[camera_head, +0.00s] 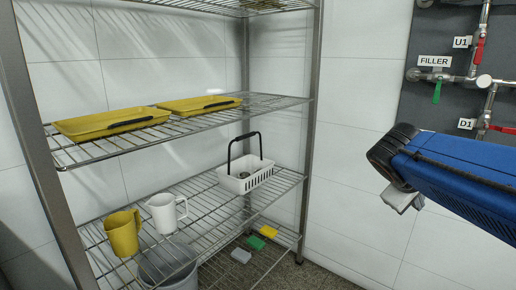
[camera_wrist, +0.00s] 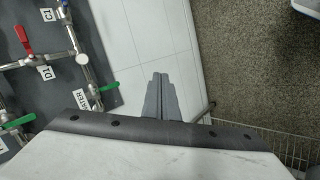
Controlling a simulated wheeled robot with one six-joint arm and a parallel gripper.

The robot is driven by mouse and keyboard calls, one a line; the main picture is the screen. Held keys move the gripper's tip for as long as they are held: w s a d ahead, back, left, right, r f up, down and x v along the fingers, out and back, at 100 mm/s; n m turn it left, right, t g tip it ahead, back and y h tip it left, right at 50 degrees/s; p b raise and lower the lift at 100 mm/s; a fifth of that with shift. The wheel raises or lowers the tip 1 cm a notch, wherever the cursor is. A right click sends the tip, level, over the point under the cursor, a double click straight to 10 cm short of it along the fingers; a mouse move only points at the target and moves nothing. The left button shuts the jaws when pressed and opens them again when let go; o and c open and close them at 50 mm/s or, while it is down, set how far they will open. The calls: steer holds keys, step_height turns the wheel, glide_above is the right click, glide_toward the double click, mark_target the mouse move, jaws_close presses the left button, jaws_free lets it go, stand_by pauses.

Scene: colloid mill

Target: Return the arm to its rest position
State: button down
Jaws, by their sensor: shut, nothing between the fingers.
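My gripper (camera_wrist: 162,84) shows in the wrist view as two dark grey fingers pressed together, with nothing between them. The fingers point toward the white tiled wall and the floor edge. In the head view my blue arm reaches in from the right edge, in front of the wall. A pale grey part sticks out under its dark end, and the fingers cannot be made out there. The arm is apart from the rack and the pipes.
A wire rack (camera_head: 290,99) holds yellow trays (camera_head: 110,122), a white basket (camera_head: 245,176), a yellow jug (camera_head: 123,233) and a white jug (camera_head: 164,212). A grey bucket (camera_head: 168,268) is below. Valve pipes on a dark panel (camera_head: 440,105) are at right.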

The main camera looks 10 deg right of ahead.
steer(key=s+a+f+m+y, duration=0.1)
steer(key=s+a+f+y, duration=0.3)
steer(key=a+f, duration=0.3)
steer(key=s+a+f+m+y, duration=0.1)
steer(key=s+a+f+y, duration=0.2)
steer(key=a, duration=1)
step_height(320, 180, down, 4)
steer(key=shift+s+r+t+y, duration=0.15)
steer(key=shift+s+t+y, duration=0.25)
steer(key=shift+y, duration=0.4)
